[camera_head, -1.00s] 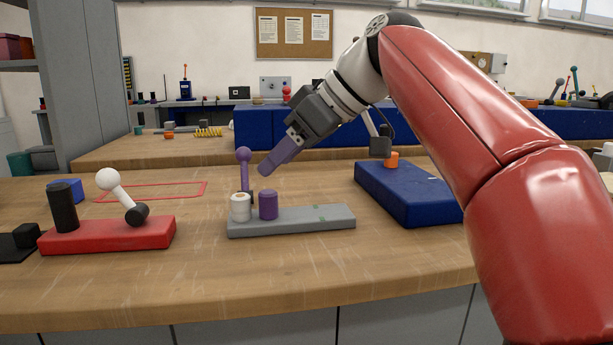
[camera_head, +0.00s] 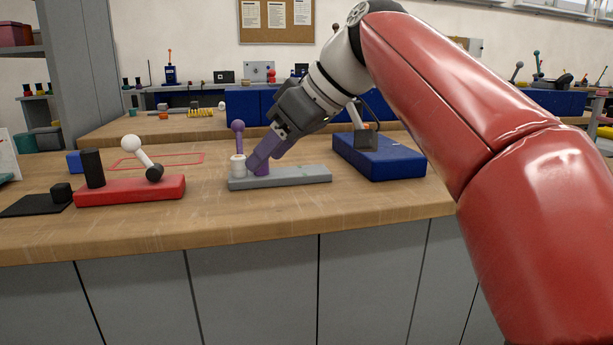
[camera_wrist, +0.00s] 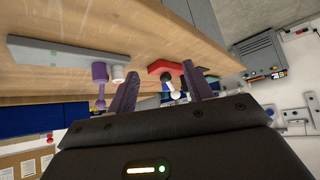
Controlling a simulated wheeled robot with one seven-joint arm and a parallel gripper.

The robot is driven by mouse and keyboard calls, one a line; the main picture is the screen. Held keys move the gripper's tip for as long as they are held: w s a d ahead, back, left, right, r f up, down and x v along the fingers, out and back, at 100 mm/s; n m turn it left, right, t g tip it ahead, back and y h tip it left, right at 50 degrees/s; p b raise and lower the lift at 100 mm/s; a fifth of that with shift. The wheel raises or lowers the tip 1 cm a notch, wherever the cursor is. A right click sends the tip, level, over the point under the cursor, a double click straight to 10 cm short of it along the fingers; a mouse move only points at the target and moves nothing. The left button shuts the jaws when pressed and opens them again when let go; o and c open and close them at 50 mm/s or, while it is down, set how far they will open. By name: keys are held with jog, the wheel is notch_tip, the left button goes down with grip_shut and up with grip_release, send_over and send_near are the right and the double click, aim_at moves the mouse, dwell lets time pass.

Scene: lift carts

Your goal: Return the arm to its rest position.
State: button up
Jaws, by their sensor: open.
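My arm reaches in from the right in the head view, and my gripper (camera_head: 257,164) points down and left, in front of the grey base (camera_head: 300,177) from this angle. Its purple fingers overlap the purple cylinder on that base, so contact cannot be judged there. In the wrist view my gripper (camera_wrist: 158,88) has its fingers apart with nothing held between them. The grey base (camera_wrist: 60,53) with its white and purple pieces shows left of the fingers there, apart from them.
A red base (camera_head: 130,190) with a black cylinder and white-ball lever sits left on the wooden bench (camera_head: 190,228). A blue block (camera_head: 385,162) stands right, partly behind my arm. Grey cabinet fronts (camera_head: 250,290) are below. A tall grey shelf (camera_head: 80,60) stands behind left.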

jog(key=s+d+f+m+t+h, duration=0.1)
jog(key=s+d+f+m, duration=0.3)
jog(key=f, duration=0.6)
jog(key=s+d+f+m+h, duration=0.4)
jog(key=s+d+f, duration=0.3)
jog(key=d+f, duration=0.2)
jog(key=s+d+f+m+t+h, duration=0.1)
jog(key=s+d+f+m+h, duration=0.2)
jog(key=f, duration=0.8)
jog(key=s+d+m, duration=0.2)
jog(key=s+d, duration=0.1)
jog(key=d, duration=0.1)
jog(key=shift+s+f+t, duration=0.2)
jog(key=shift+s+t, duration=0.1)
jog(key=shift+c, duration=0.4)
